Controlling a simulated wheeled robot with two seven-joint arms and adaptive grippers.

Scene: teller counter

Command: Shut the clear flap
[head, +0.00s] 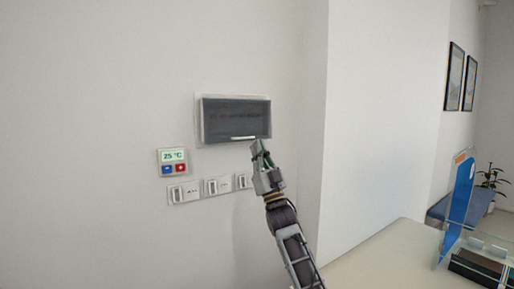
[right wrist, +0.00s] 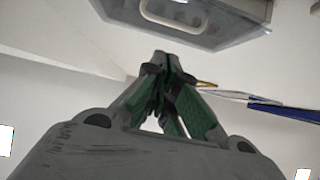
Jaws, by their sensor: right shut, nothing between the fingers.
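The clear flap (head: 235,117) is a dark, see-through cover on a pale box on the wall in the head view. It lies over the box front, with a light handle (head: 243,138) along its lower edge. My right gripper (head: 257,147) is shut and empty just below the flap's lower right part. In the right wrist view the gripper's fingertips (right wrist: 162,55) are together, and the box's underside with the handle (right wrist: 180,12) shows above them. A gap between fingertips and handle shows there. I cannot tell whether the flap is fully closed. My left gripper is not in view.
A pale counter (head: 385,262) with a blue panel (head: 459,203) is at lower right.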

